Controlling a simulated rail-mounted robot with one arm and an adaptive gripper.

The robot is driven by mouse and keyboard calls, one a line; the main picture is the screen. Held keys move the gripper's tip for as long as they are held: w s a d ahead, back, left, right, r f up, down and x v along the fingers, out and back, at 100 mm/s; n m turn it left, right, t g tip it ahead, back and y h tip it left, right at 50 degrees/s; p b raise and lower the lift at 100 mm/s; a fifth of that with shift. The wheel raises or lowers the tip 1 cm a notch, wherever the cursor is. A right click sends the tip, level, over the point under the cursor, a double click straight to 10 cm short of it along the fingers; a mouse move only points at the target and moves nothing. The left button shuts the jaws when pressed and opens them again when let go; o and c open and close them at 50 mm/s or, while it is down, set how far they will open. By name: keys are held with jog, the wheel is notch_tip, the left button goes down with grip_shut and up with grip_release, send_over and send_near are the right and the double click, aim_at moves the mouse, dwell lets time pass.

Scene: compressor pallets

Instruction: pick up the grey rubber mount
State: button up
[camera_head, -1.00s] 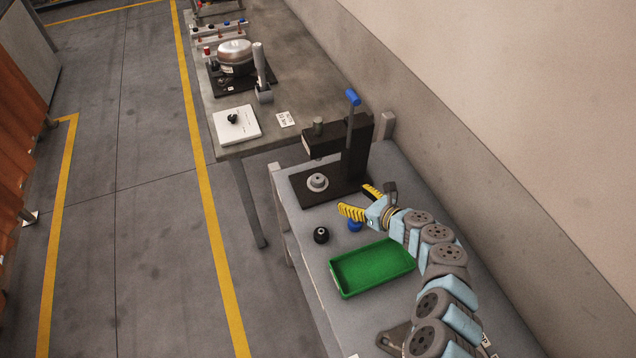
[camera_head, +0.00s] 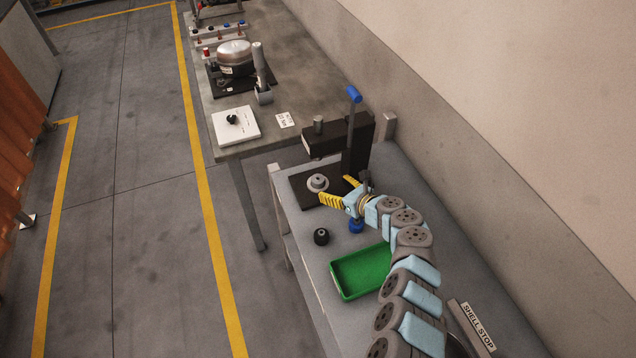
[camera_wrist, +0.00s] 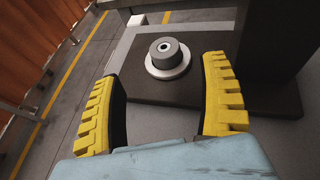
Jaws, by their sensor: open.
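The grey rubber mount (camera_head: 318,181) is a short grey cylinder with a centre hole. It sits on a paler round disc on the dark base of the lever press. In the wrist view the mount (camera_wrist: 166,52) stands upright ahead of my gripper, between the lines of the two fingers and beyond their tips. My gripper (camera_head: 340,190) has yellow ribbed fingers and is open and empty, just short of the mount. In the wrist view the open fingers (camera_wrist: 162,85) show nothing between them but the press base (camera_wrist: 170,92).
The press (camera_head: 352,145) with its blue-tipped lever rises right behind the mount. A black rubber part (camera_head: 321,236), a blue part (camera_head: 356,227) and a green tray (camera_head: 362,272) are on the bench nearer my arm. Another table (camera_head: 300,75) with a compressor (camera_head: 235,58) stands beyond.

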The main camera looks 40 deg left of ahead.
aim_at(320, 180)
jog(key=shift+b+x, duration=0.55)
jog(key=shift+x, duration=0.9)
jog(key=shift+f+b+x, duration=0.15)
jog(key=shift+b+x, duration=0.55)
jog(key=shift+x, duration=0.25)
jog(key=shift+f+b+x, duration=0.15)
jog(key=shift+b+x, duration=0.55)
jog(key=shift+x, duration=0.3)
jog(key=shift+w+a+b, duration=0.3)
jog(key=shift+a+b, duration=0.05)
jog(key=shift+a, duration=0.15)
jog(key=c, duration=1.3)
jog(key=shift+f, duration=0.1)
